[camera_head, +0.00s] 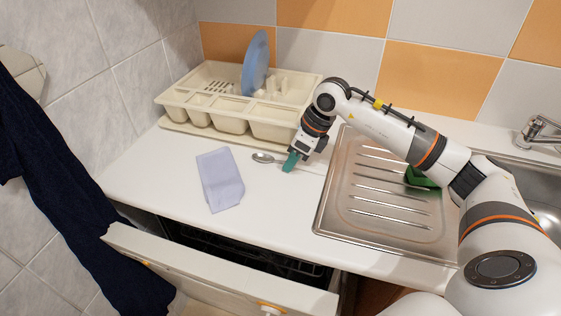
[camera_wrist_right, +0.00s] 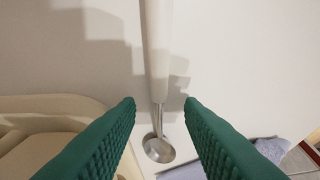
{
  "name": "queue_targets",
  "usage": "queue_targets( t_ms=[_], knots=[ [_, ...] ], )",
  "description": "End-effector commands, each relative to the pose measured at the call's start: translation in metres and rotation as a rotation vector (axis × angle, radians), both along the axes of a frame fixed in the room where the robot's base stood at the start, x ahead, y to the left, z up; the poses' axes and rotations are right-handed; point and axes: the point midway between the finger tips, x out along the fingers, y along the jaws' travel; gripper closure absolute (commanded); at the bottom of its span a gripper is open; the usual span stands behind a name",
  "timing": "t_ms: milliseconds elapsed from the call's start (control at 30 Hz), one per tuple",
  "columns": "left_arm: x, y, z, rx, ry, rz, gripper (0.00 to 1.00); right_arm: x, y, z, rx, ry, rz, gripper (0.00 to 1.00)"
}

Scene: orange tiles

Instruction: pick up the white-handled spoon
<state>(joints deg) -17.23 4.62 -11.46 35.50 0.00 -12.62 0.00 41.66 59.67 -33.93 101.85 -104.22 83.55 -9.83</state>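The spoon (camera_head: 264,158) lies on the white counter, in front of the dish rack. In the head view its metal bowl points left and part of its handle is hidden by my right gripper (camera_head: 291,161). In the right wrist view the spoon's white handle (camera_wrist_right: 157,50) runs down the middle to the metal bowl (camera_wrist_right: 158,149). The green fingers of my right gripper (camera_wrist_right: 160,101) are open there, one on each side of the spoon, with gaps to both sides. My left gripper is not in view.
A cream dish rack (camera_head: 177,97) holding a blue plate (camera_head: 256,63) stands behind the spoon. A folded lavender cloth (camera_head: 220,179) lies to its left. A metal sink drainboard (camera_head: 340,205) is at right. A drawer (camera_head: 220,280) stands open below the counter.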

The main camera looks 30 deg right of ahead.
Motion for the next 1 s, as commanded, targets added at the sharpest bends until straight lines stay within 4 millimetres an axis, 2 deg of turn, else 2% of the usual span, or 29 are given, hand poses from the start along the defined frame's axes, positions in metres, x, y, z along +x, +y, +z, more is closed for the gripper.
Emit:
queue_targets(
  t_ms=[233,467,833,1000],
  knots=[
    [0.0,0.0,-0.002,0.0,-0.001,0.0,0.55,0.0,0.0,-0.002,0.0,0.0,0.0,0.66],
    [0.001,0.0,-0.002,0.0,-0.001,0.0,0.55,0.0,0.0,-0.001,0.0,0.0,0.0,1.0],
    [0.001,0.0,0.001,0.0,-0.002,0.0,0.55,0.0,0.0,0.004,0.001,-0.002,0.0,1.0],
    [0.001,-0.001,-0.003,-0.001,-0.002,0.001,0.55,0.001,0.0,0.031,0.0,-0.006,-0.001,1.0]
  ],
)
